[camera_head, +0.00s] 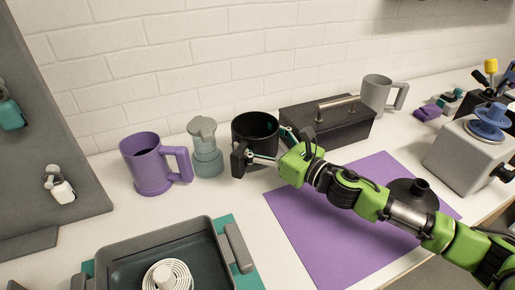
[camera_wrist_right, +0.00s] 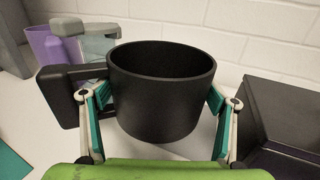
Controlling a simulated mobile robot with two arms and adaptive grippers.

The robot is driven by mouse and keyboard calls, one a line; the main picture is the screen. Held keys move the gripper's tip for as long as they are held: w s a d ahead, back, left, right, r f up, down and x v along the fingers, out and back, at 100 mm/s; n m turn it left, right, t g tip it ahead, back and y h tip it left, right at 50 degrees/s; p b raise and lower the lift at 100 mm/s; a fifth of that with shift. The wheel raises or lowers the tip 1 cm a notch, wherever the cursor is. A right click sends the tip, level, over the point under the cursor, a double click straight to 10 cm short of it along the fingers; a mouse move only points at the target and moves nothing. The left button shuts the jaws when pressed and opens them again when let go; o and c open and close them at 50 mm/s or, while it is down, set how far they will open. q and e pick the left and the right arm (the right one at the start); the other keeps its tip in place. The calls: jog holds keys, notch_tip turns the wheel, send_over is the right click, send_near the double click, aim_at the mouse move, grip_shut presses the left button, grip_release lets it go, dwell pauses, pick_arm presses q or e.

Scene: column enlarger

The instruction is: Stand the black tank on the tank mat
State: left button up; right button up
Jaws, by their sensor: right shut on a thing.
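The black tank (camera_head: 254,128) is an open-topped cylinder with a block handle on its left side. It is upright at the back of the counter, and fills the middle of the right wrist view (camera_wrist_right: 160,100). My right gripper (camera_head: 266,147) is shut on its body, one finger on each side, also clear in the wrist view (camera_wrist_right: 160,108). I cannot tell whether its base touches the counter. The purple mat (camera_head: 318,228) lies flat to the front right of the tank. A black disc with a short spout (camera_head: 412,194) is on its right part, partly behind my arm. My left gripper is not in view.
A teal-grey bottle (camera_head: 207,157) and purple jug (camera_head: 145,172) stand left of the tank. A black box (camera_head: 328,126) and grey jug (camera_head: 376,92) stand right. A tray (camera_head: 120,255) with a white reel is front left. The mat's left part is clear.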

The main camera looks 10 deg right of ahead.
aim_at(258, 147)
jog(key=shift+w+f, duration=0.4)
jog(key=shift+f, duration=0.05)
notch_tip(258, 147, down, 3)
jog(key=shift+w+f, duration=0.15)
jog(key=shift+f+b, duration=0.1)
jog(key=shift+b, duration=0.2)
jog(key=o, duration=1)
jog(key=shift+f, duration=0.15)
jog(key=shift+o, duration=0.3)
jog(key=shift+r, duration=0.2)
